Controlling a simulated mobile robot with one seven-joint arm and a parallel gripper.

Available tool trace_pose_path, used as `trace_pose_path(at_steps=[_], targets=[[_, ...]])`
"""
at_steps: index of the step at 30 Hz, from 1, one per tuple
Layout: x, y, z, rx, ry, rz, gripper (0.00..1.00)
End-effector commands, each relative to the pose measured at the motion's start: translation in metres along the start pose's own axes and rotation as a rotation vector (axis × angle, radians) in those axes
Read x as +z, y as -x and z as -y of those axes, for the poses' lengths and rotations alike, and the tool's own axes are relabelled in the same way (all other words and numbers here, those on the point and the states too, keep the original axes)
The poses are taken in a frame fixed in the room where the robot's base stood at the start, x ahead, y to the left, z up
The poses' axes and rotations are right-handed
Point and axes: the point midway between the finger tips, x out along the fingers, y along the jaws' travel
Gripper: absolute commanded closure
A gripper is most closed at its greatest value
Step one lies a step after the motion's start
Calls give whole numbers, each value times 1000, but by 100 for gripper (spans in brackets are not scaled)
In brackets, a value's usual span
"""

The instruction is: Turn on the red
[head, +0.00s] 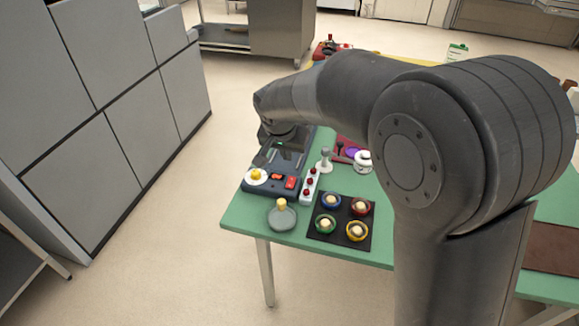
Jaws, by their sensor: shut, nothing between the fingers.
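A dark machine (262,188) sits at the green table's left end. Its front has a red switch (291,182), a smaller orange-red switch (277,177) and a yellow knob on a white disc (256,175). A white strip with several red buttons (310,182) stands just right of it. A black board (340,243) carries blue, green and yellow rings and a red ring (361,207), each around a pale knob. My gripper (263,160) is shut and empty, over or beside the machine's rear left; the exact gap is unclear. The switch positions are too small to read.
A grey dish with a yellow-topped knob (282,216) stands at the table's front left. A grey stand (325,161) and a white pot (363,160) stand behind the board. My arm hides much of the table's right side. Grey cabinets (110,95) stand left, across open floor.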

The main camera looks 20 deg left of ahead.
Motion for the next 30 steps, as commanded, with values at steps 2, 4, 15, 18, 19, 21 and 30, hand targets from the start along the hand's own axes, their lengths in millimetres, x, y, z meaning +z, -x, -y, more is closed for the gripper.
trace_pose_path(at_steps=[2, 4, 15, 18, 19, 21, 30], targets=[[0, -9, 0, 2, 0, 2, 100], [1, -20, -1, 4, 0, 4, 100], [1, -98, -1, 3, 0, 4, 100], [1, -114, 0, 2, -1, 3, 100], [1, -118, 0, 1, -1, 2, 100], [1, -126, 0, 2, 0, 2, 100], [0, -137, 0, 0, 0, 0, 100]])
